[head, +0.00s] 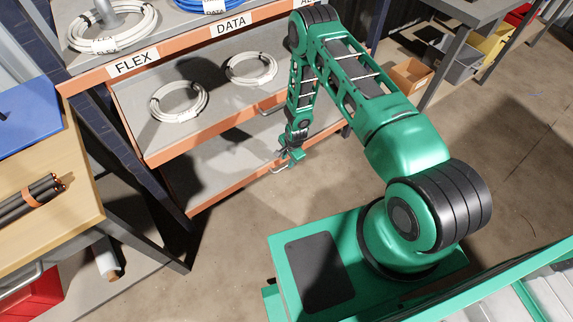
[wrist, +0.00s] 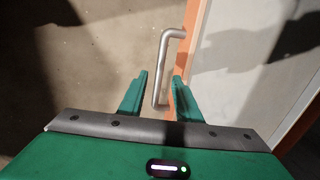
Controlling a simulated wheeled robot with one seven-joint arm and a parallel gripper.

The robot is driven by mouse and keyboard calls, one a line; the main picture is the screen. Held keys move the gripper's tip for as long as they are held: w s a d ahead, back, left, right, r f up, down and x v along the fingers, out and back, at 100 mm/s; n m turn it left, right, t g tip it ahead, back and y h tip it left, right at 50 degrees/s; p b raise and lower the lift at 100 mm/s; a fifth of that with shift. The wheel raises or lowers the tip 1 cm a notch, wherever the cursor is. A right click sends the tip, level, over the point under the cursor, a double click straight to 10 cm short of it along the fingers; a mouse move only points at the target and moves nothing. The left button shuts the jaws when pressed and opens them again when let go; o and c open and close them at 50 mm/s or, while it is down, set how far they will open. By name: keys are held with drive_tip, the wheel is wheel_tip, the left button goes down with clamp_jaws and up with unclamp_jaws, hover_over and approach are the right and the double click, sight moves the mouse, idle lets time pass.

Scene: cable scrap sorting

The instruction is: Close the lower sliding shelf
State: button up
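The lower sliding shelf (head: 205,182) is an empty grey tray with an orange front edge, low in the rack in the head view. It sticks out at the front, below a middle shelf. Its metal bar handle (wrist: 168,65) shows in the wrist view, fixed to the orange edge. My gripper (head: 292,158) is at the handle, near the right part of the shelf front. In the wrist view my gripper (wrist: 158,92) is open, with one green finger on each side of the handle's lower end. A gap shows on the left; contact on the right is unclear.
The middle shelf (head: 225,118) above holds two white cable coils and also sticks out. A wooden workbench (head: 85,225) with a blue bin and dark cables stands at left. Bins (head: 410,76) stand at upper right. The floor before the shelf is clear.

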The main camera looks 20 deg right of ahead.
drive_tip(key=shift+w+a+f, duration=0.1)
drive_tip(key=shift+w+f, duration=0.1)
drive_tip(key=shift+f, duration=0.95)
drive_tip(key=shift+w+a+f, duration=0.1)
drive_tip(key=shift+w+f, duration=0.1)
drive_tip(key=shift+f, duration=0.9)
clamp_jaws()
